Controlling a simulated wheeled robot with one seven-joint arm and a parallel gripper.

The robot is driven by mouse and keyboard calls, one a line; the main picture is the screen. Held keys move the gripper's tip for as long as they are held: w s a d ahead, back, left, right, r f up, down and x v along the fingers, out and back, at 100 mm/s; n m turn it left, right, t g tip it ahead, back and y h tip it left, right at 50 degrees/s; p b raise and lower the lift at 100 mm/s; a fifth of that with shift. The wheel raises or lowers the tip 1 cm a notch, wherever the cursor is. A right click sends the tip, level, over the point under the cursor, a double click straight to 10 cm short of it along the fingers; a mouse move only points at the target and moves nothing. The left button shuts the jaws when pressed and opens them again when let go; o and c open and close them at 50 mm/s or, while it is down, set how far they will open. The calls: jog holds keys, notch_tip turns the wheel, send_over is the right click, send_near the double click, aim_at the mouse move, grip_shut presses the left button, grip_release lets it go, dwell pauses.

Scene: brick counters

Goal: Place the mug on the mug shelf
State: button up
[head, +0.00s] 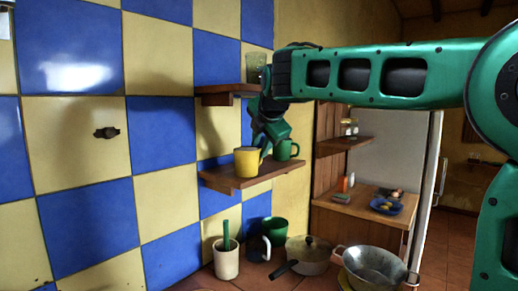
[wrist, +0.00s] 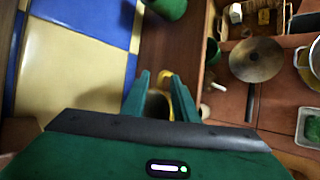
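A yellow mug (head: 246,162) is upright at the left end of the lower wooden wall shelf (head: 262,175). Its base appears to be at the shelf top; I cannot tell whether it rests there. A green mug (head: 286,150) stands on the same shelf to its right. My gripper (head: 268,142) is just above and right of the yellow mug. In the wrist view my two green fingers (wrist: 158,80) point past a yellow rim or handle part (wrist: 180,98), with a dark area between them. Whether they grip it is not clear. A green mug (wrist: 167,8) shows at the top there.
An upper shelf (head: 222,90) with a glass (head: 256,68) hangs above, close to my arm. The tiled wall (head: 85,150) is close on the left.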

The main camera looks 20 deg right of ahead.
jog(key=v, duration=1.2)
jog(key=s+d+f+m+g+h, duration=0.1)
jog(key=s+d+f+m+g, duration=0.2)
jog(key=s+d+f+m, duration=0.55)
jog(key=s+d+f+m+g, duration=0.2)
jog(key=s+d+f+m, duration=0.25)
jog(key=d+f, duration=0.55)
jog(key=s+f+m+g+y, duration=0.2)
jog(key=s+f+m+g, duration=0.2)
jog(key=s+f+m, duration=1.2)
jog(key=s+f, duration=0.5)
jog(key=s, duration=0.1)
jog(key=shift+s+g, duration=0.4)
jog(key=shift+r, duration=0.1)
